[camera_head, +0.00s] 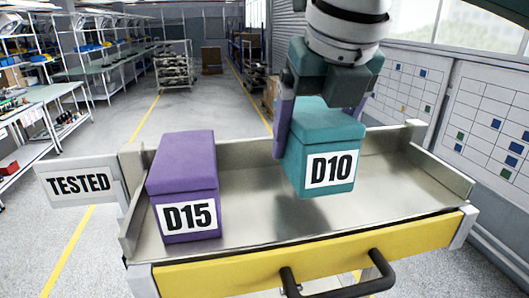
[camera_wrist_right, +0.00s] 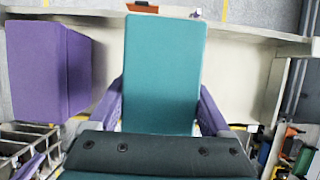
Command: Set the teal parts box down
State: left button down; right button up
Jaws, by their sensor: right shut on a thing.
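The teal parts box (camera_head: 318,125), labelled D10, hangs upright over the metal tray (camera_head: 255,222) of a cart, right of its middle. A dark soft shadow lies below it, and its base looks a little above the tray floor. My right gripper (camera_head: 324,128) comes from above and is shut on the box, with purple fingers on its two sides. In the right wrist view the teal box (camera_wrist_right: 165,70) sits between both fingers. Its far side is hidden. My left gripper is not in view.
A purple box (camera_head: 183,180) labelled D15 stands at the tray's left end, with a gap to the teal box. A TESTED sign (camera_head: 78,184) is at the left. The tray has raised walls and a black handle (camera_head: 338,284) in front. Tray floor to the right is bare.

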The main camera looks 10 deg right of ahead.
aim_at(325, 117)
notch_tip(325, 117, down, 4)
jog(key=shift+r, duration=0.15)
jog(key=o, duration=1.5)
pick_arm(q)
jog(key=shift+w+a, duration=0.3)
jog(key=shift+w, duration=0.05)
pick_arm(e)
jog(key=shift+r, duration=0.1)
jog(key=b+v, duration=0.7)
jog(key=v, duration=0.3)
jog(key=shift+s+r, duration=0.15)
jog(key=shift+r, duration=0.2)
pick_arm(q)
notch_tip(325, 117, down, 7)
pick_arm(e)
jog(key=shift+s+r, duration=0.2)
jog(key=shift+r, duration=0.3)
